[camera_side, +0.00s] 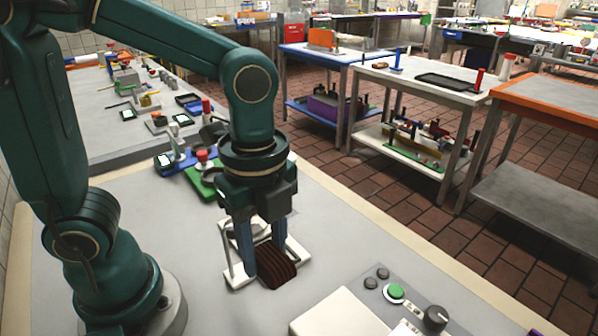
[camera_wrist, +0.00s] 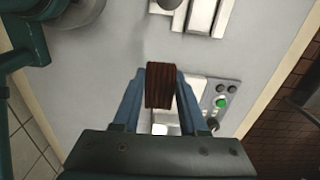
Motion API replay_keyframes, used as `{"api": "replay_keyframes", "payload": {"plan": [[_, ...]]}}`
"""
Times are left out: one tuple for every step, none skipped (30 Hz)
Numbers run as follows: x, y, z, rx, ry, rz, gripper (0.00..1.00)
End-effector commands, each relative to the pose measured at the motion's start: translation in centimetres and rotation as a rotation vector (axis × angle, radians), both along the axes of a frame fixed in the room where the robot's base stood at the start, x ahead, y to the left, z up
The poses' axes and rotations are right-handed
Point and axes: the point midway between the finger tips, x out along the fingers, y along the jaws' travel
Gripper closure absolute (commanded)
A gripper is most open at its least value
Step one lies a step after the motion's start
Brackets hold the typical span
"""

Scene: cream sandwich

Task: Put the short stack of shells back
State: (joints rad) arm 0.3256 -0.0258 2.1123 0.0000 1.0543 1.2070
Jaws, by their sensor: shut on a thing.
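My gripper (camera_wrist: 160,92) is shut on a short stack of dark brown ridged shells (camera_wrist: 160,80). In the side view my gripper (camera_side: 260,268) points down, and the stack (camera_side: 277,266) sits between its blue fingers, low over the grey worktop. A white rack-like fixture (camera_side: 239,273) shows behind and around the fingers in the side view. In the wrist view white parts of a fixture (camera_wrist: 201,14) lie beyond the stack, at the top. I cannot tell whether the stack touches the fixture or the worktop.
A white box (camera_side: 338,316) and a grey control panel (camera_side: 370,285) with a green button and black knobs stand at the front right. A green-based device with a red knob (camera_side: 202,156) stands behind my gripper. Bare worktop (camera_side: 150,215) lies to the left.

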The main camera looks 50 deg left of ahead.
Motion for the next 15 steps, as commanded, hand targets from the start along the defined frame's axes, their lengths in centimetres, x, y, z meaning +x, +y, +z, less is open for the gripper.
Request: {"api": "replay_keyframes", "payload": {"plan": [[0.0,0.1,0.2,0.000,-0.001,0.033,1.00],[0.2,0.1,0.4,-0.001,-0.003,0.061,1.00],[0.6,-0.1,0.8,-0.001,-0.003,0.104,1.00],[1.0,-0.2,1.2,-0.001,-0.003,0.138,1.00],[1.5,-0.2,1.4,-0.001,-0.003,0.178,1.00],[2.3,-0.2,1.8,-0.001,-0.003,0.239,1.00],[2.9,-0.1,2.1,0.000,-0.002,0.289,1.00],[3.6,0.0,2.3,0.000,-0.002,0.342,1.00],[4.6,0.3,2.7,0.000,-0.001,0.414,1.00],[5.4,0.5,2.9,0.000,-0.002,0.468,1.00],[6.1,0.8,3.1,0.000,-0.001,0.524,1.00],[7.1,1.2,3.3,0.001,-0.001,0.596,1.00],[7.9,1.6,3.4,0.001,0.000,0.651,1.00],[8.7,2.0,3.5,0.001,0.001,0.706,1.00],[9.7,2.7,3.7,0.002,0.001,0.779,1.00]]}}
